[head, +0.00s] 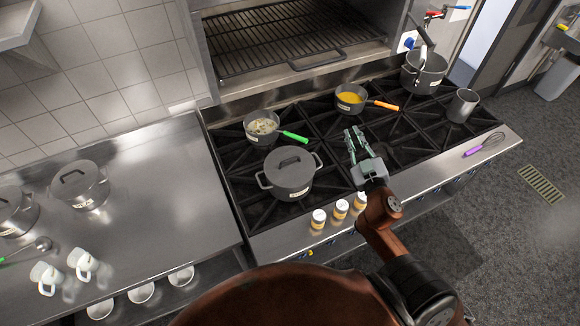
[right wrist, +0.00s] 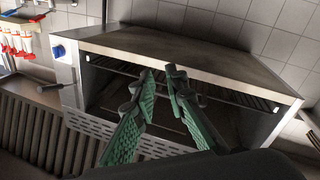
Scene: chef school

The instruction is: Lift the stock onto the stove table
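A lidded grey pot (head: 289,173) with a label stands on the front left of the black stove grates (head: 225,150). Two more lidded grey pots, one at the far left edge (head: 14,212) and one beside it (head: 80,185), stand on the steel table left of the stove. The labels are too small to read, so I cannot tell which pot is the stock. My right gripper (head: 354,133) is over the stove, right of the lidded pot, with its fingers apart and empty. The right wrist view shows its green finger pads (right wrist: 158,75) before the oven opening. My left gripper is out of view.
Two pans, one with a green handle (head: 262,127) and one with an orange handle (head: 350,98), sit on the stove. A tall pot (head: 424,72), a metal cup (head: 462,105), several small jars (head: 341,208) and a whisk (head: 485,144) are also there.

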